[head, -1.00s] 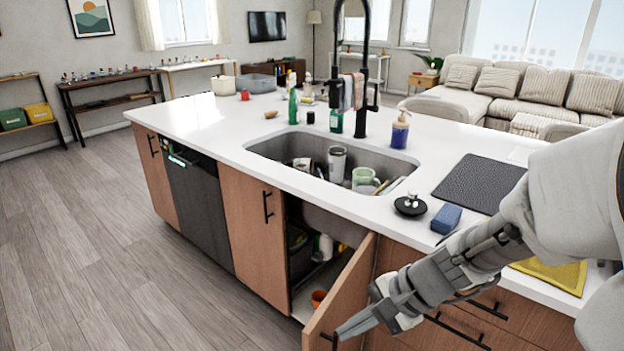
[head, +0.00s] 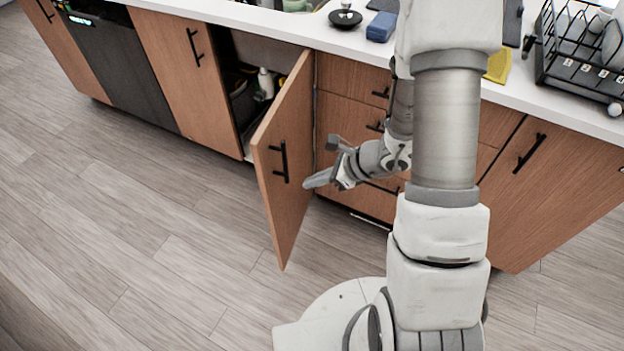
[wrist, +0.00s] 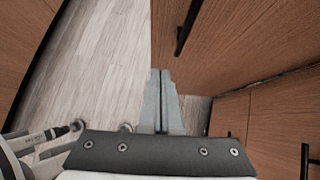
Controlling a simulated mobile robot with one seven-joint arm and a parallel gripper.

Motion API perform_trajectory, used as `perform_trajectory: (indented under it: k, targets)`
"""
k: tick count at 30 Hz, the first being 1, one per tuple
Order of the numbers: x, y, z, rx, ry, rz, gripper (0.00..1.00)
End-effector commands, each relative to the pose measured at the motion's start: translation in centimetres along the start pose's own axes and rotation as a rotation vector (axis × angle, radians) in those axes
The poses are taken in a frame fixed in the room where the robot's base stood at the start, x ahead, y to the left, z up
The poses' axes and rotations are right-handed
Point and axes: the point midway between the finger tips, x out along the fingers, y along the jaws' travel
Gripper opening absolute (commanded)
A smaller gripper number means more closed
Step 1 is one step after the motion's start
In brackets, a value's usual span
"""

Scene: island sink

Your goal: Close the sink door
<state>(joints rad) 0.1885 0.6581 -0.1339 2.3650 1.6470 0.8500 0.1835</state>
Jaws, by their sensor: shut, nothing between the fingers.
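The sink door (head: 287,150) is a brown wooden cabinet door under the counter, swung open toward the room, with a black bar handle (head: 283,161) on its outer face. In the wrist view the door (wrist: 225,50) fills the upper right, with its handle (wrist: 187,28) near the top. My gripper (head: 308,184) is shut and empty, on the outer side of the door, just right of and slightly below the handle.
Closed drawers (head: 350,95) stand right of the door, behind my gripper. The wooden floor (head: 150,240) left of the door is clear. A dish rack (head: 580,50) stands on the counter.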

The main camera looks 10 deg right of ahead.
Motion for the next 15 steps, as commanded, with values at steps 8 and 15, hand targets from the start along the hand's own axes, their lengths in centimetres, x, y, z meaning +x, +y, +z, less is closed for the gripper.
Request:
perform_trajectory:
  k: [8, 15]
  targets:
    - [6.4, 0.2, -0.2, -0.003, 0.000, 0.005, 0.00]
    - [8.8, 0.1, 2.1, -0.004, 0.000, 0.002, 0.00]
